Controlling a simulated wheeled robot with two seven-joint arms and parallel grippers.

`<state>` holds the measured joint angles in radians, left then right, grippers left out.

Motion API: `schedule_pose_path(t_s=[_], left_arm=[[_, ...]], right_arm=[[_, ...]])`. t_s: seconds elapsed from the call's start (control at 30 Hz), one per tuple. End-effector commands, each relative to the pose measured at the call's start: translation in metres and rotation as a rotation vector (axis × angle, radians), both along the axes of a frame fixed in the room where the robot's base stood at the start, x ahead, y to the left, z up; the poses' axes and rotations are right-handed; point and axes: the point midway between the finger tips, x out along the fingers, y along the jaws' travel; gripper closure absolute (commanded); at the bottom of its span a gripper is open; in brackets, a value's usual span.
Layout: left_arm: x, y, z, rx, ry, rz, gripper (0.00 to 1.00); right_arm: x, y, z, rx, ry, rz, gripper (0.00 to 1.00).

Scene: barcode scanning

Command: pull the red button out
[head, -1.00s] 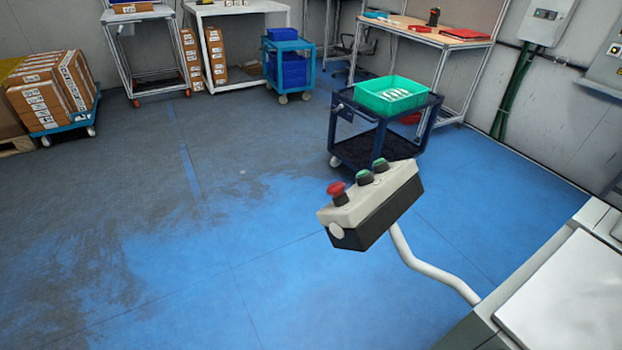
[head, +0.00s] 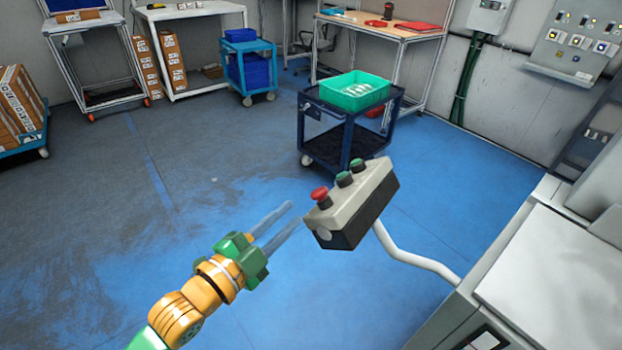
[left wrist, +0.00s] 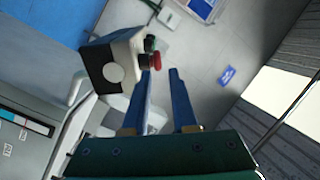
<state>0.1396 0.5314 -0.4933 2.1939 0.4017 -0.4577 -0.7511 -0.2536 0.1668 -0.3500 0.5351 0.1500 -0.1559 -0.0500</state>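The red button (head: 320,196) is a mushroom knob at the near left end of a grey and black control box (head: 350,205). Two green buttons (head: 350,172) sit behind it on the same face. My left gripper (head: 288,214) is left of the box, its two fingers apart and pointing toward the button end, with nothing between them. In the left wrist view the red button (left wrist: 155,62) is just beyond the tip of the left finger, outside the gap of the open gripper (left wrist: 161,72). The right gripper is not in view.
A white bent tube (head: 415,262) carries the box from a grey machine (head: 550,275) at the lower right. A dark cart (head: 345,135) with a green tray (head: 354,88) stands behind the box. Blue floor left of the box is free.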

Motion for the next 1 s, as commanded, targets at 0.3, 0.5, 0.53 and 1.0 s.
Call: schedule_pose_path(t_s=[0.3,0.5,0.53,1.0], left_arm=[[0.040,-0.038,0.005,-0.003,-0.007,-0.008,0.74],[0.069,-0.063,0.005,-0.009,-0.006,-0.010,0.74],[0.073,-0.066,0.004,-0.008,-0.006,-0.009,0.74],[0.090,-0.080,0.003,-0.009,-0.005,-0.009,0.74]], right_arm=[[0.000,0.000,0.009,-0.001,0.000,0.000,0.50],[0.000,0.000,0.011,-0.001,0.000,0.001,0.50],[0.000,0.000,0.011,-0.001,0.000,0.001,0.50],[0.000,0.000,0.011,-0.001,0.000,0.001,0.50]])
